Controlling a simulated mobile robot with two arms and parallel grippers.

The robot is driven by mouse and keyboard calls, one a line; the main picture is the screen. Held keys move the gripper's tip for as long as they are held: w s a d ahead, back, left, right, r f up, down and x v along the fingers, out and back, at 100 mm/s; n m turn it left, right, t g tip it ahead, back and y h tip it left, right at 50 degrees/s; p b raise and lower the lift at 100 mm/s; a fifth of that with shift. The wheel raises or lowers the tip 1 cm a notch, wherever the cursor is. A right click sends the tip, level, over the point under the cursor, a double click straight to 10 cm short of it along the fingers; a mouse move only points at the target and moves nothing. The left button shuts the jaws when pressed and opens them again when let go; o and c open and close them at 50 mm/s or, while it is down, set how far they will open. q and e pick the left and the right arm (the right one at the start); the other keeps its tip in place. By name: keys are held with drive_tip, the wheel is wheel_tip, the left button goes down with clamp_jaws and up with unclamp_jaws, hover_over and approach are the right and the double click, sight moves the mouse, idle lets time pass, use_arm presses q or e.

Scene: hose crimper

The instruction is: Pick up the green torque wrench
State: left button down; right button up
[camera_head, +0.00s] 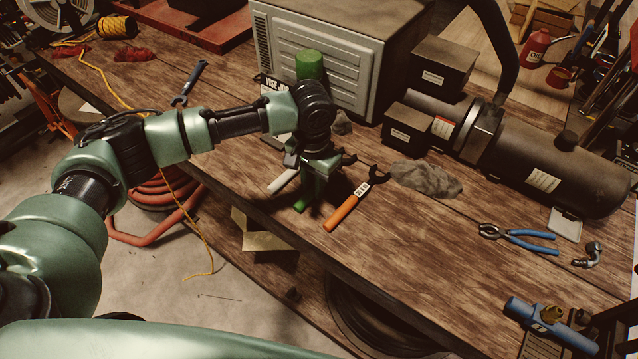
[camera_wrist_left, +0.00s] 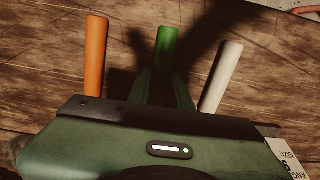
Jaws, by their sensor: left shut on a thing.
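The green torque wrench lies on the wooden bench between an orange-handled wrench (camera_head: 346,212) and a white-handled wrench (camera_head: 282,181). Its green handle end (camera_head: 301,205) shows just below my left gripper (camera_head: 310,195) in the head view. In the left wrist view the green handle (camera_wrist_left: 166,45) stands out between the orange handle (camera_wrist_left: 96,55) and the white handle (camera_wrist_left: 221,75). My left gripper (camera_wrist_left: 168,90) is shut on the green wrench, its fingers pointing down at the bench. The gripper hides the wrench's middle. My right gripper is in neither view.
A grey vented machine (camera_head: 320,55) stands behind my left arm. A grey rag (camera_head: 425,180) lies right of the orange wrench. Blue pliers (camera_head: 520,237) and a large black motor (camera_head: 540,155) are farther right. The bench front between the orange wrench and pliers is clear.

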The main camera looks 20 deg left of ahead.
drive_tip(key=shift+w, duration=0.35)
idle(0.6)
use_arm(q)
drive_tip(key=shift+r, duration=0.15)
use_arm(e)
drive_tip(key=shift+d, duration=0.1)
